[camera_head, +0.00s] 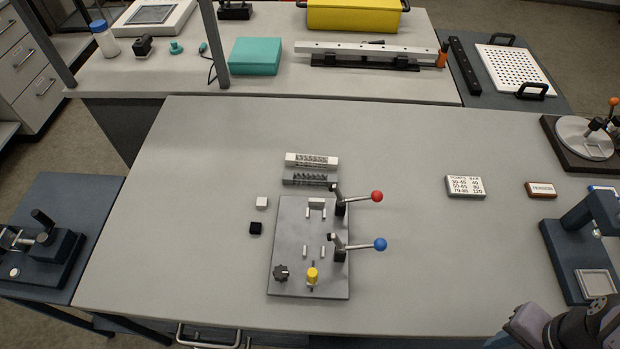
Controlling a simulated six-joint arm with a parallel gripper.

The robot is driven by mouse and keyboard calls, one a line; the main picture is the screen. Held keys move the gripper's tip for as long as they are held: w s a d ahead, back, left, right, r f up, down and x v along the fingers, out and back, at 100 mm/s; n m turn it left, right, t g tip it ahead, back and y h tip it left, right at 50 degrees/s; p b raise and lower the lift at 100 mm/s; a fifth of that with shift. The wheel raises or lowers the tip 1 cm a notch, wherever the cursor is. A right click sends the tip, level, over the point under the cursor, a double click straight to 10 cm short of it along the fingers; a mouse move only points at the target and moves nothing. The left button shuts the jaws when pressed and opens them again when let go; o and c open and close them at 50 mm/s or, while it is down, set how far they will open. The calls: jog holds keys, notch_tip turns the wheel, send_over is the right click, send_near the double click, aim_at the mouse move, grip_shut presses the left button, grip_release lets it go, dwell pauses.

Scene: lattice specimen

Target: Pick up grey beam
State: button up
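A grey beam (310,180) with a lattice middle lies across the table, just behind the grey fixture plate. A white beam (312,160) of like shape lies parallel and close behind it. The grey beam's right end is close to the upper clamp of the plate; I cannot tell if they touch. Part of my arm shows at the bottom right corner, well away from both beams. My gripper's fingers are not seen.
The fixture plate (285,235) carries a red-knobbed lever (376,196), a blue-knobbed lever (379,244), pins and a yellow knob (312,275). Small white (262,202) and black (255,228) cubes lie left of it. A label block (465,187) is at right. The table's left side is clear.

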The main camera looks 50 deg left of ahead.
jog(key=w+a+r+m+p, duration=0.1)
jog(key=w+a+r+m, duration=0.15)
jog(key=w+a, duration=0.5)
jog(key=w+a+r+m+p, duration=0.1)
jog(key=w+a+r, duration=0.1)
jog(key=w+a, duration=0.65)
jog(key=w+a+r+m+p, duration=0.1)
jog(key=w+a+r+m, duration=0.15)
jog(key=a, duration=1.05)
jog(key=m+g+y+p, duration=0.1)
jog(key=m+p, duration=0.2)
send_near(311, 176)
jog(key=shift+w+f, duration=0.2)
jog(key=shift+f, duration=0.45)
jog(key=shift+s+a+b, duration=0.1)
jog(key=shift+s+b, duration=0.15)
jog(key=shift+b, duration=0.05)
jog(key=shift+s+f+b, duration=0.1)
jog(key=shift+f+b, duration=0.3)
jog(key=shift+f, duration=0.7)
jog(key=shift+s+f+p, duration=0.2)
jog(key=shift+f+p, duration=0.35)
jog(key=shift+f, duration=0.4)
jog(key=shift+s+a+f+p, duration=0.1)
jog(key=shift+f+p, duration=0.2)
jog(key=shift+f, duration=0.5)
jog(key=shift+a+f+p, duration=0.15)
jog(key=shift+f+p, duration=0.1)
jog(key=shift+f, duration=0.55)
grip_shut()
